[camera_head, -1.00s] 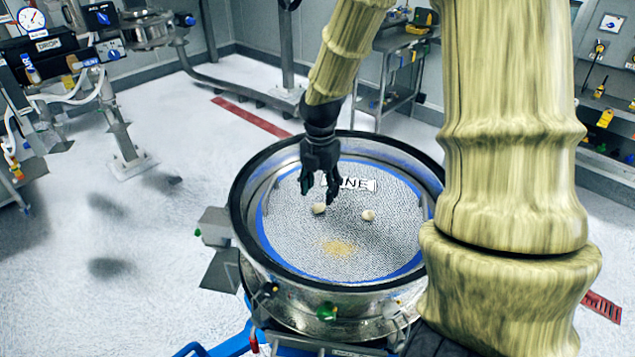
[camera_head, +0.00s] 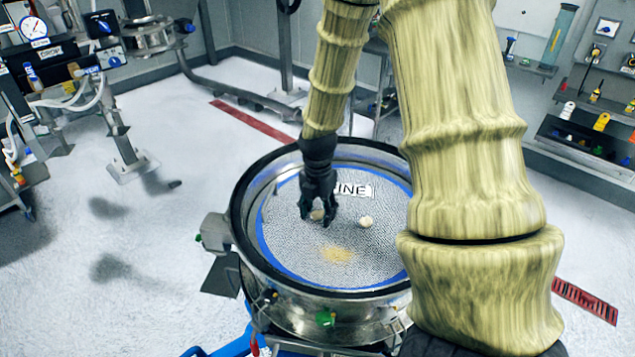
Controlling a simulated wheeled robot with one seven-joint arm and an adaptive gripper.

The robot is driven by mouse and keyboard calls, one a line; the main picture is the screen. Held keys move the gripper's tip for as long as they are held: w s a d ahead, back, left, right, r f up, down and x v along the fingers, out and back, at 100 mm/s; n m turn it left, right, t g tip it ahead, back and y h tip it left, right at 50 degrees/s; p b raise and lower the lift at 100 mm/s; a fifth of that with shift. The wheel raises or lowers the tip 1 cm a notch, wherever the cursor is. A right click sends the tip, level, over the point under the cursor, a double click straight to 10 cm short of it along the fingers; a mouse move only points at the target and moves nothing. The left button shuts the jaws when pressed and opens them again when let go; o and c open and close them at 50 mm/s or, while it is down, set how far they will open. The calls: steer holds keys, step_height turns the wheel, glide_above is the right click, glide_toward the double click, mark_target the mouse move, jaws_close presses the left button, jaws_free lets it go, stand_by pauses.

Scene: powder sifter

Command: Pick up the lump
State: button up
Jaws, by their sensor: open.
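Two small pale lumps lie on the grey mesh (camera_head: 295,250) of the round sifter. The left lump (camera_head: 317,215) is partly hidden behind the fingers of my gripper (camera_head: 317,217). The right lump (camera_head: 365,222) lies clear, a little to the right of the fingers. My black gripper points down over the mesh with its fingers apart, at the left lump. I cannot tell whether the fingers touch it.
The sifter has a raised dark rim (camera_head: 236,208) and a blue ring inside. A label (camera_head: 354,190) reading "INE" in part lies behind my gripper. Tan powder (camera_head: 337,254) lies on the mesh in front. My arm hides the sifter's right side.

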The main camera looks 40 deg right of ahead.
steer(key=c, duration=0.8)
steer(key=shift+c, duration=0.2)
